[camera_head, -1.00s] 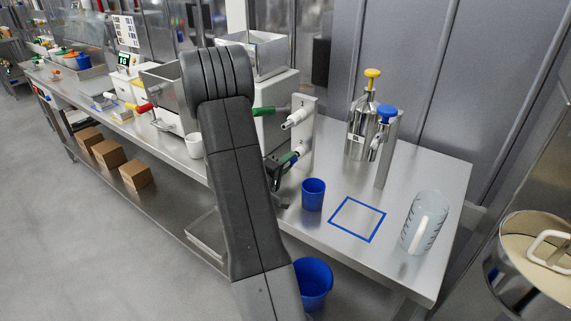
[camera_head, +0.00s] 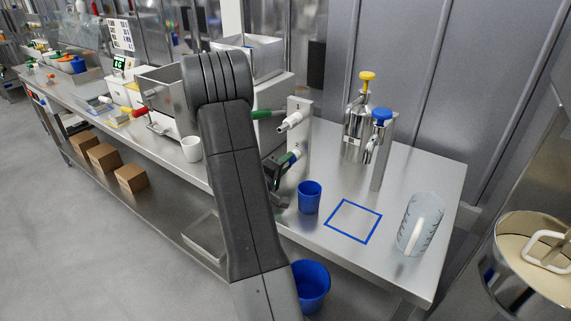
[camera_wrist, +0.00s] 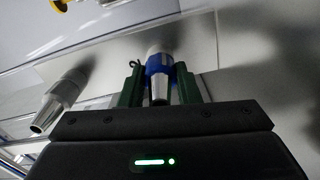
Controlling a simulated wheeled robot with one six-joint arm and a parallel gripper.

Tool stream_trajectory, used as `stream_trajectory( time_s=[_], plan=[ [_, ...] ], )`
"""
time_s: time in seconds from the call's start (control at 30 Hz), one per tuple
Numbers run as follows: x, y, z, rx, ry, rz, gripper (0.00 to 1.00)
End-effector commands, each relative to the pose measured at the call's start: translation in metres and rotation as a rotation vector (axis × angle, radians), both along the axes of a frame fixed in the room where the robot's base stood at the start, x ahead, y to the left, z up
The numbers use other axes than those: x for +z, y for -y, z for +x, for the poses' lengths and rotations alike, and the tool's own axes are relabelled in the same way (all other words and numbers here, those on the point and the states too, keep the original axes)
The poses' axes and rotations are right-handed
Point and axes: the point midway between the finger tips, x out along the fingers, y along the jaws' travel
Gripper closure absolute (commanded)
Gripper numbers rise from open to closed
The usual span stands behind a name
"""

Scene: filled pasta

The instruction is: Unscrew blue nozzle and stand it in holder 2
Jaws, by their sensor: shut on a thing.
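The blue nozzle (camera_wrist: 159,88), a metal tip with a blue collar, is in the wrist view, pointing toward the camera from a pale panel. My gripper (camera_wrist: 158,72) has its green fingers closed on either side of the collar. In the head view my gripper (camera_head: 290,159) is at the lower outlet of the white upright panel (camera_head: 298,108), partly behind my arm. The blue collar cannot be made out there. A second, grey-tipped nozzle (camera_wrist: 62,98) sits to the left in the wrist view. I cannot identify holder 2.
A blue cup (camera_head: 309,198), a blue square outline (camera_head: 353,222) and a clear jug (camera_head: 420,225) are on the steel table. Dispensers with yellow (camera_head: 367,76) and blue (camera_head: 381,114) tops stand behind. A white cup (camera_head: 191,149) is left of my arm. A blue bucket (camera_head: 311,286) is below.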

Motion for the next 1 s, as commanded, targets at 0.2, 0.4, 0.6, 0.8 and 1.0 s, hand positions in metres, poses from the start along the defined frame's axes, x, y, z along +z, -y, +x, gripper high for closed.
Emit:
stream_trajectory(
  time_s=[0.2,0.4,0.6,0.8,1.0],
  plan=[
    [0.0001,0.0,0.0,0.0,-0.001,-0.001,0.98],
    [0.0004,0.0006,0.0007,0.0,-0.001,-0.001,0.98],
    [0.0002,0.001,0.0013,0.0,-0.001,-0.001,0.98],
    [0.0003,0.001,0.0014,0.0,0.0,-0.001,0.57],
    [0.0002,0.0009,0.0012,0.0,0.0,0.0,0.45]
  ],
)
